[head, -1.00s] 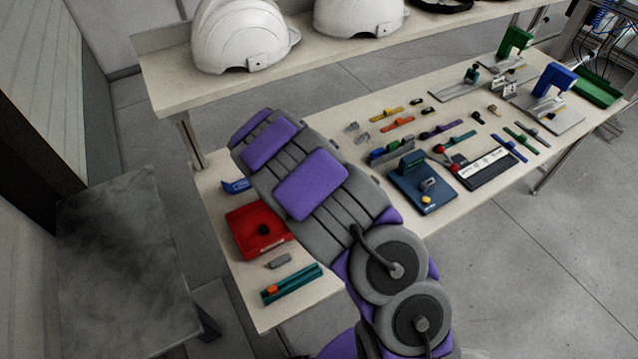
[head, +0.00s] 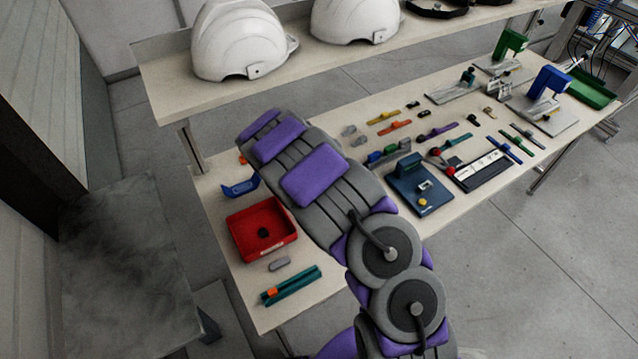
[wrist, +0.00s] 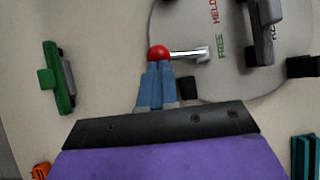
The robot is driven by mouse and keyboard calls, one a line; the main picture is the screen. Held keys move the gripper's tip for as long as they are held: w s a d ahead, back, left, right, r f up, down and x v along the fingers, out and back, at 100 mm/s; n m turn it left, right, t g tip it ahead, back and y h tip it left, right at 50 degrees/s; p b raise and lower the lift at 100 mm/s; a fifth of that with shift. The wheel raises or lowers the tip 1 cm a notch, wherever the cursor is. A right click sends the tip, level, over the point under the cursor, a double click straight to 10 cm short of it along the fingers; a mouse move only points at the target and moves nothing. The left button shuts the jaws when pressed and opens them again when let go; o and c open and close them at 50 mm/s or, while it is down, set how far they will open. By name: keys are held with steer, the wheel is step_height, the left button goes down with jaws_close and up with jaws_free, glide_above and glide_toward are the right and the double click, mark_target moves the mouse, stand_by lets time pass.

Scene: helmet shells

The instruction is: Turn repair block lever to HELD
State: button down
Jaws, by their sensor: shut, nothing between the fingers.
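The repair block (wrist: 185,80) is a pale, rounded plate in the wrist view, with a red HELD label and a green FREE label beside the lever. The lever (wrist: 187,53) is a metal rod with a red ball knob (wrist: 158,53) at its left end; the rod lies level with the FREE label, below HELD. My gripper (wrist: 158,67) is shut, its two blue fingers together with tips right at the lower side of the knob. I cannot tell whether they touch it. In the head view my arm covers my gripper, and I cannot make out the block or lever there.
In the wrist view a green clamp (wrist: 58,80) lies left and a grey upright part (wrist: 262,32) stands on the plate at right. In the head view a red tray (head: 262,229) and a blue bracket (head: 240,187) sit left of my arm, with tools at right.

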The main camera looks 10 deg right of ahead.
steer(key=shift+w+d+m+g+p, duration=0.45)
steer(key=shift+m+g+p, duration=0.15)
steer(key=shift+m+p, duration=0.35)
steer(key=d+m+g+p, duration=0.1)
steer(key=m, duration=0.1)
steer(key=d+m+g, duration=0.1)
steer(key=shift+w+m+p, duration=0.3)
steer(key=shift+m+p, duration=0.05)
steer(key=d+m+g, duration=0.1)
steer(key=m, duration=0.1)
steer(key=d+m+g+p, duration=0.1)
steer(key=m, duration=0.1)
steer(key=shift+y, duration=0.4)
steer(key=shift+d+m+g+p, duration=0.3)
steer(key=shift+d+m+p, duration=0.05)
steer(key=shift+m, duration=0.25)
steer(key=shift+f, duration=0.1)
